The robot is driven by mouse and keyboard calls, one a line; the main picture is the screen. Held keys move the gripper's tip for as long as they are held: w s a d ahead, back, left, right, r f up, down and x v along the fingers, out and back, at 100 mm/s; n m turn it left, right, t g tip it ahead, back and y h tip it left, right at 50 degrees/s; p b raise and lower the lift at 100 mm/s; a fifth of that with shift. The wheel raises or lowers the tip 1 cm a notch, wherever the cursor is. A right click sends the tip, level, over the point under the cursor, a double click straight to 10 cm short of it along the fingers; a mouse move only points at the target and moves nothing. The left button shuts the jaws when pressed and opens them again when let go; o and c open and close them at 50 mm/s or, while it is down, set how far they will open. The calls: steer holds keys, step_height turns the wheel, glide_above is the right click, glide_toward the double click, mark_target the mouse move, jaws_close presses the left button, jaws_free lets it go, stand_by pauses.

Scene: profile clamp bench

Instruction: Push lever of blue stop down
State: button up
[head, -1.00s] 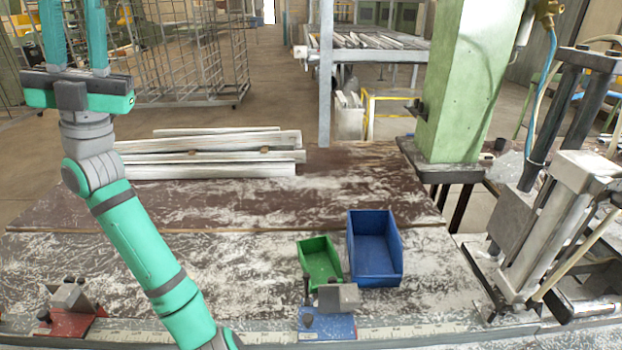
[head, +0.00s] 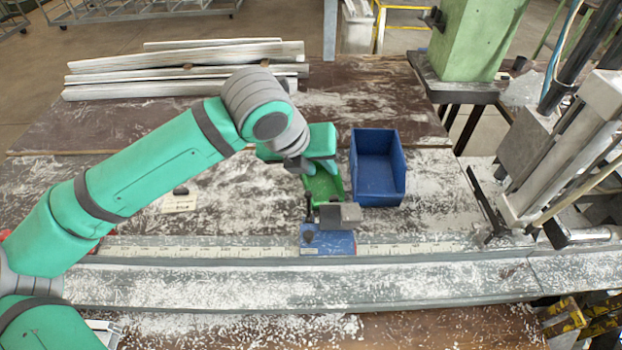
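Metal profiles (head: 180,68) lie at the back left. A green column (head: 475,40) and a clamp machine (head: 560,150) stand on the right.

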steer(key=y, duration=0.2)
glide_toward(307, 201)
steer(key=shift+g, duration=0.3)
steer(key=x, duration=0.8)
steer(key=shift+w+d+f, duration=0.25)
steer(key=shift+d, duration=0.05)
steer(key=shift+x, duration=0.9)
steer(key=shift+w+a+f, duration=0.1)
steer(key=shift+a, duration=0.1)
steer(key=shift+w, duration=0.1)
